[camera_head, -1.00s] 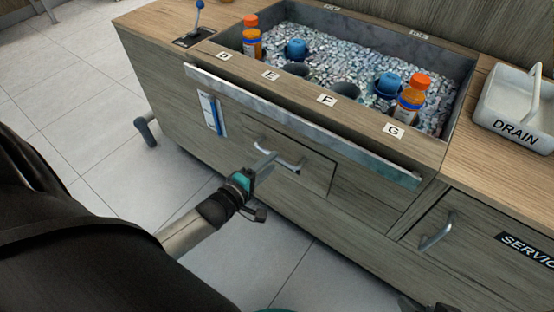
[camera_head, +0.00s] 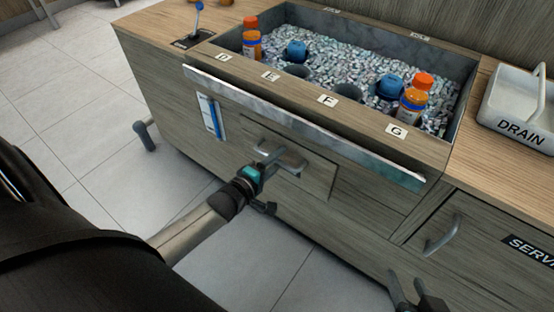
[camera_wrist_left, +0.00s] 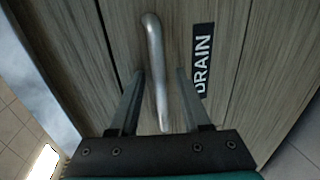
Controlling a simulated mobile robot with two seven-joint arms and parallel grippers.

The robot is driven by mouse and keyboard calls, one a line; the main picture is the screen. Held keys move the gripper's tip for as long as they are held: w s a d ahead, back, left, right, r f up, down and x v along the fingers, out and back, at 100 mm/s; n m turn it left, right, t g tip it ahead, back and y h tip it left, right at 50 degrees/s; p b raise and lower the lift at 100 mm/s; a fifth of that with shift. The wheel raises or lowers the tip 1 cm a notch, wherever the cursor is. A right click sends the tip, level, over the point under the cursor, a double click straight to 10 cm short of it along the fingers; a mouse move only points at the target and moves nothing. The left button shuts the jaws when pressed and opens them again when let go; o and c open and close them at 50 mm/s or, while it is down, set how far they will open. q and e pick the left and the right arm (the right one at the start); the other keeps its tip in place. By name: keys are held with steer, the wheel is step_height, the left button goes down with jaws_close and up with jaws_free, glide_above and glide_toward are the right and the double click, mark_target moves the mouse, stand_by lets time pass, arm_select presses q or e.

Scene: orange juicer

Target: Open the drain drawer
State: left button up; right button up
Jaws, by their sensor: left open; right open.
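The drain drawer (camera_head: 315,180) is a wooden front in the cabinet face, and it looks flush with it. Its metal bar handle (camera_head: 292,164) also shows in the left wrist view (camera_wrist_left: 154,55), beside a black DRAIN label (camera_wrist_left: 202,60). My left gripper (camera_head: 268,158) is at the handle. In the left wrist view its two fingers (camera_wrist_left: 158,98) are open, one on each side of the lower part of the bar, with gaps visible. My right gripper (camera_head: 415,285) is at the bottom edge of the head view, apart from the drawer.
A long metal rail (camera_head: 300,125) runs above the drawer. Above it is a bin of pebbles (camera_head: 340,50) with orange-capped bottles and blue caps. A white DRAIN tray (camera_head: 510,100) stands on the right counter. A service door handle (camera_head: 442,236) is at lower right. Floor is open at left.

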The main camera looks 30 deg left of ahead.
arm_select(q)
steer(key=shift+c, duration=0.4)
jaws_close()
stand_by(0.9)
